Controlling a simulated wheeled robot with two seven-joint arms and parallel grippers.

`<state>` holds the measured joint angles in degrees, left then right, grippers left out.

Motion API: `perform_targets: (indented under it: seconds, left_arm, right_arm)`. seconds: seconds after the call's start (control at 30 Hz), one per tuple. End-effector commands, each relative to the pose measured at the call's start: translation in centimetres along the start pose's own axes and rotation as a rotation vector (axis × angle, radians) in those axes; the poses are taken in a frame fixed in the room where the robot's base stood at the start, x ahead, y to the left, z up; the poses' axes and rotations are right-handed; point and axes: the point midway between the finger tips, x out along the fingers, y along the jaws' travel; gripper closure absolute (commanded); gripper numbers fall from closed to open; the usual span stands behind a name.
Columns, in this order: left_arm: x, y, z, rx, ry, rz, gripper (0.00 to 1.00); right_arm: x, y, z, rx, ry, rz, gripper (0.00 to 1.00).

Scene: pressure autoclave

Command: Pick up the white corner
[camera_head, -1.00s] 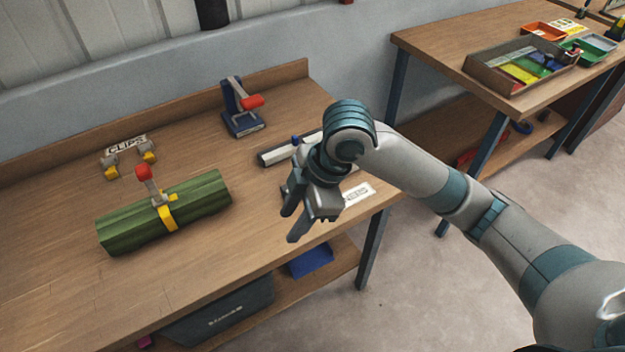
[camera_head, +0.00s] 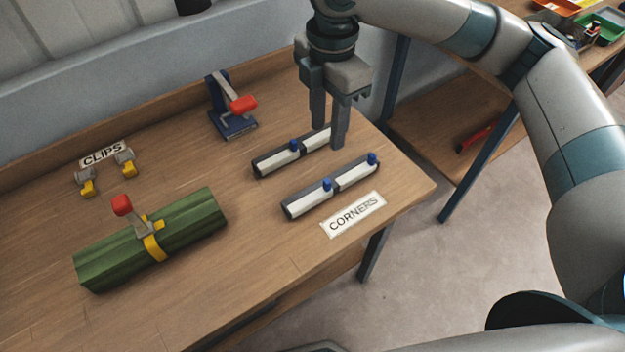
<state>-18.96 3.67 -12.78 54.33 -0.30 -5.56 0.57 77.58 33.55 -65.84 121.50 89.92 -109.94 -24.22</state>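White corners with dark edges and blue knobs lie in two rows near the right end of the table. The back row has a left corner (camera_head: 275,161) and a right corner (camera_head: 317,142) partly hidden by my gripper. The front row has a left corner (camera_head: 311,202) and a right corner (camera_head: 353,175). My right gripper (camera_head: 328,137) points down, open, with its fingers over the right end of the back row. I cannot tell whether they touch the corner. My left gripper is not in view.
A "CORNERS" label (camera_head: 353,214) lies by the front row. A blue clamp with a red handle (camera_head: 232,108) stands behind. A green bundle with a yellow strap (camera_head: 150,240) and clips (camera_head: 124,162) lie left. The table (camera_head: 250,240) is bare in front.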

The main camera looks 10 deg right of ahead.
Motion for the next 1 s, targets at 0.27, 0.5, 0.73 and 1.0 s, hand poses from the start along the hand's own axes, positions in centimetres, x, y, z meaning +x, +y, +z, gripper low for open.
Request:
perform_targets:
  seconds: [0.27,0.5,0.73,1.0]
  left_arm:
    - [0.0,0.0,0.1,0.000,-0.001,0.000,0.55]
    - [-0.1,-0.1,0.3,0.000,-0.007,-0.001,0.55]
    - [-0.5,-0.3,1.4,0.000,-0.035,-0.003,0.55]
    - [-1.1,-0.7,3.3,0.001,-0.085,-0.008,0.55]
  right_arm:
    - [-0.1,0.0,0.1,0.000,-0.001,-0.001,0.64]
    - [0.6,-0.1,0.0,0.000,0.000,-0.003,0.64]
    - [3.6,-0.1,0.1,0.000,0.000,-0.006,0.64]
    - [8.5,-0.1,0.1,0.000,0.000,-0.006,0.64]
